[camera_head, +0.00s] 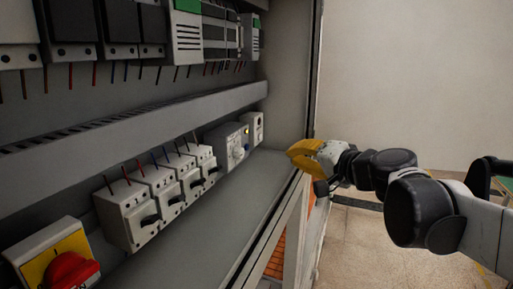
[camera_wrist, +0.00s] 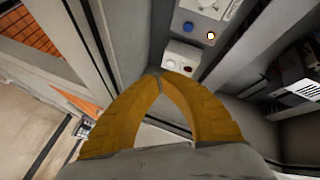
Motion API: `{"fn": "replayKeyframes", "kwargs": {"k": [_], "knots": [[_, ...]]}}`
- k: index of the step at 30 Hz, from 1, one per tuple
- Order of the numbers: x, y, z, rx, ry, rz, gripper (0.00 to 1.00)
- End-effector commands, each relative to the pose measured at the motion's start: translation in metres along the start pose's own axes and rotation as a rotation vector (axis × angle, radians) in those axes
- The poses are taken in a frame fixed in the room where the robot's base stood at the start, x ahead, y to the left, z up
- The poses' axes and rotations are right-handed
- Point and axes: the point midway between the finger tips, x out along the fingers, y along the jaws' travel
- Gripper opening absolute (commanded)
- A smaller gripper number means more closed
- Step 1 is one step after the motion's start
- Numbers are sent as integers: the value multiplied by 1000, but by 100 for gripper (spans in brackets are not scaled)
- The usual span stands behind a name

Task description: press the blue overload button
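The blue overload button (camera_wrist: 187,27) is a small round blue button on a grey device, beside a lit yellow-white lamp (camera_wrist: 211,35). In the head view that grey device (camera_head: 226,141) is mounted low at the right end of the cabinet row; the blue button is too small to make out surely there. My gripper (camera_wrist: 160,76) has two yellow fingers with their tips together, shut and empty. In the head view my gripper (camera_head: 292,152) is at the cabinet's right front edge, to the right of the device and apart from it.
A small white box (camera_wrist: 181,58) with a pale and a red button sits between the fingertips and the device in the wrist view. Several breakers (camera_head: 128,215) and a red rotary switch (camera_head: 70,271) line the left. The cabinet's frame edge (camera_head: 292,205) runs beside my gripper.

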Motion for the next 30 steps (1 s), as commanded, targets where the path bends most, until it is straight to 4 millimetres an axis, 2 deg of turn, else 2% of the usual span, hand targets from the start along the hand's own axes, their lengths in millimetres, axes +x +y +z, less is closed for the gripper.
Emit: {"fn": "replayKeyframes", "kwargs": {"k": [8, 22, 30], "knots": [[5, -2, 3, -2, -2, 1, 0], [53, -28, 30, -2, -3, 0, 0], [68, -36, 38, -2, -2, 1, 0]]}}
